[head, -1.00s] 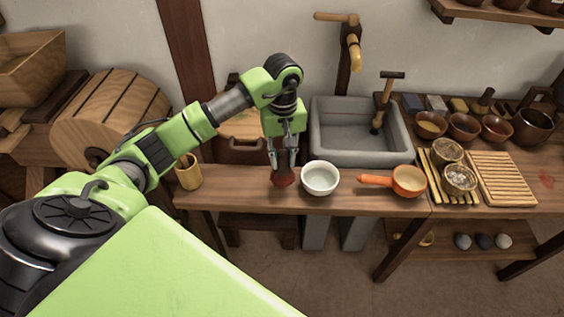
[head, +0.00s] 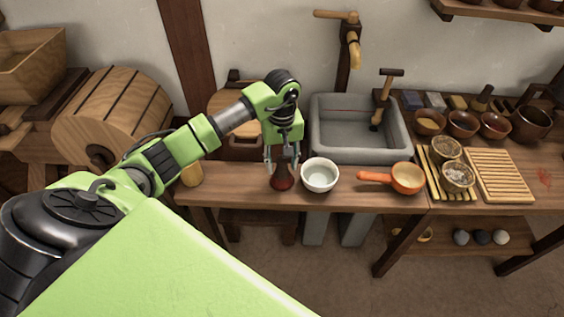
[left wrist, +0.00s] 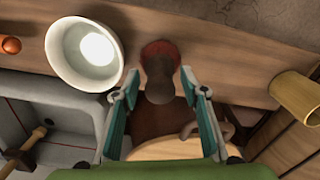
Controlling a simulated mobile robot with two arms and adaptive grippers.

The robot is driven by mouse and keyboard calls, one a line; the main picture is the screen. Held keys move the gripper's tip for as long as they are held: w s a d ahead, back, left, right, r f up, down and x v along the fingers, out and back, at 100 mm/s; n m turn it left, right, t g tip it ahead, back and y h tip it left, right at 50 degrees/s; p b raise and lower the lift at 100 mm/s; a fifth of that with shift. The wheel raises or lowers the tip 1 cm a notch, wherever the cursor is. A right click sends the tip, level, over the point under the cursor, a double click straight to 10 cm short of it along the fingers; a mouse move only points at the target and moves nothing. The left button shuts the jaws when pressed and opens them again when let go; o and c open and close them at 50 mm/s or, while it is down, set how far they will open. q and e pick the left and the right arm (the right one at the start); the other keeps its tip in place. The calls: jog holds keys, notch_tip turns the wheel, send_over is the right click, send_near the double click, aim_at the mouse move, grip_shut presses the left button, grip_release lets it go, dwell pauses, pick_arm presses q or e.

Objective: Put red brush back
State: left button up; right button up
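The red brush (head: 282,182) stands upright on the wooden bench, just left of a white bowl (head: 320,176). Its base is dark red and its handle brown. My left gripper (head: 281,157) points down over it and is open, with a finger on each side of the handle. In the left wrist view the brush (left wrist: 160,68) shows between the spread fingers of my left gripper (left wrist: 158,88), with gaps on both sides. My right gripper is not in view.
A wooden cup (head: 192,172) stands left on the bench, partly behind my arm. An orange pan (head: 407,178) lies right of the bowl. A grey stone sink (head: 345,152) is behind. Bowls and a slatted board (head: 503,176) are at right.

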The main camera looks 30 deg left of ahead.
pick_arm(q)
jog(key=shift+r, duration=0.45)
notch_tip(320, 180, up, 11)
jog(key=b, duration=0.2)
jog(key=shift+r, duration=0.2)
